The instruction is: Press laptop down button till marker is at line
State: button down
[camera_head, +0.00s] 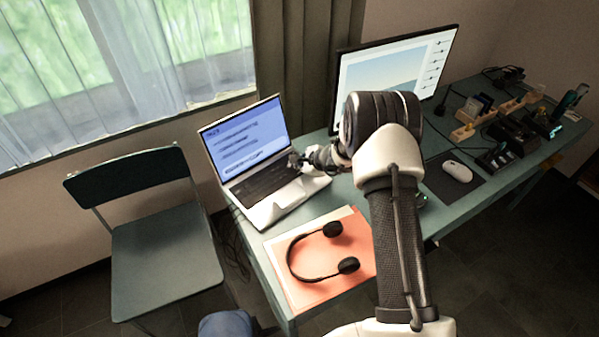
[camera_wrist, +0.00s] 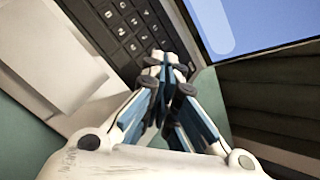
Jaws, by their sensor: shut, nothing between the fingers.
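The open silver laptop (camera_head: 272,206) stands on the left end of the table. Its screen (camera_head: 243,138) is lit blue with several dark text lines and a pale band near the bottom. My gripper (camera_head: 298,161) is shut and empty, at the right end of the dark keyboard (camera_head: 262,182). In the wrist view my gripper's closed fingertips (camera_wrist: 166,62) lie over the lower right corner of the keyboard (camera_wrist: 122,28), close to the keys. Contact with a key cannot be told. The fingertips hide the keys beneath them. A marker and a line cannot be made out on the screen (camera_wrist: 255,22).
Black headphones (camera_head: 297,262) lie on orange folders (camera_head: 345,284) in front of the laptop. A monitor (camera_head: 395,68) stands behind my arm. A white mouse (camera_head: 457,171) and several small devices are to the right. A chair (camera_head: 165,250) stands at the left.

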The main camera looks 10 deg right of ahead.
aim_at(298, 174)
jog(key=shift+r+p, duration=1.3)
jog(key=shift+r, duration=1.15)
jog(key=s+a+r+n+y, duration=0.1)
jog(key=s+a+r+n, duration=0.15)
jog(key=r, duration=0.45)
jog(key=s+a+r+n, duration=0.2)
jog(key=r+n, duration=0.1)
jog(key=r, duration=0.4)
jog(key=s+a+r+n+g, duration=0.35)
jog(key=s+r+n, duration=0.35)
jog(key=s+r, duration=0.6)
jog(key=s+d+r+n+h, duration=0.1)
jog(key=s+d+n, duration=0.3)
jog(key=s, duration=1)
jog(key=s+d+n+h, duration=0.4)
jog(key=s, duration=1)
jog(key=shift+s+d+r+h, duration=0.3)
jog(key=shift+s+d+r, duration=0.05)
jog(key=shift+s+d, duration=0.05)
